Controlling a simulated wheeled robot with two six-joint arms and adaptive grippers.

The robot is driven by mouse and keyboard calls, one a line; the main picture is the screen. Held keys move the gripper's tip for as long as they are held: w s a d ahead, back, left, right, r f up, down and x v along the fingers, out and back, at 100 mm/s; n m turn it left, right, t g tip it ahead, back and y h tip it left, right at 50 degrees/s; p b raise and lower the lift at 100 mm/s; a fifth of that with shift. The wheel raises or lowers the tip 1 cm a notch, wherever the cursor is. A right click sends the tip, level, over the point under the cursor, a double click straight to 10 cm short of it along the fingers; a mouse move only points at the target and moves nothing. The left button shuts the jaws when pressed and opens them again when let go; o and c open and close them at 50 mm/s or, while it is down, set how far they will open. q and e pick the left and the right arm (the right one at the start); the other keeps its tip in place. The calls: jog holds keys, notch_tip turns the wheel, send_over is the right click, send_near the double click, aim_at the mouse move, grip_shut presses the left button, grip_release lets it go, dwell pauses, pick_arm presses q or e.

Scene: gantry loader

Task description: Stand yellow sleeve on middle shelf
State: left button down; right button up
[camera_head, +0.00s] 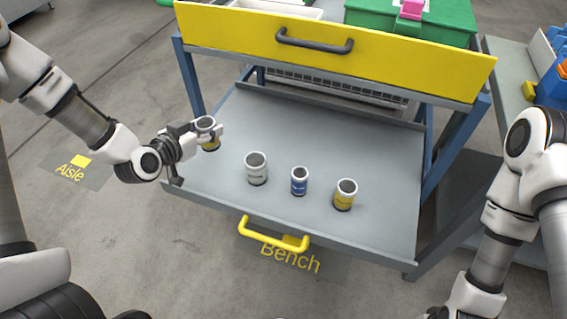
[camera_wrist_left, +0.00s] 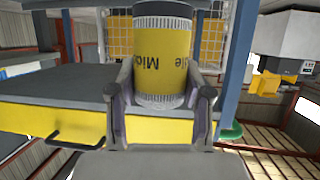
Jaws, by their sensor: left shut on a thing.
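I cannot tell whether the sleeve touches the shelf. Another yellow-and-white can (camera_head: 345,197) stands upright on the shelf. My right gripper is out of view.
A yellow drawer front (camera_head: 420,65) overhangs the shelf's back. A yellow handle (camera_head: 272,238) is on the front edge. The shelf's back half is clear.

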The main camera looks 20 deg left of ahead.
pick_arm(q)
notch_tip(320, 180, down, 10)
jog(key=b, duration=0.3)
jog(key=shift+a, duration=0.1)
jog(key=c, duration=0.5)
grip_release()
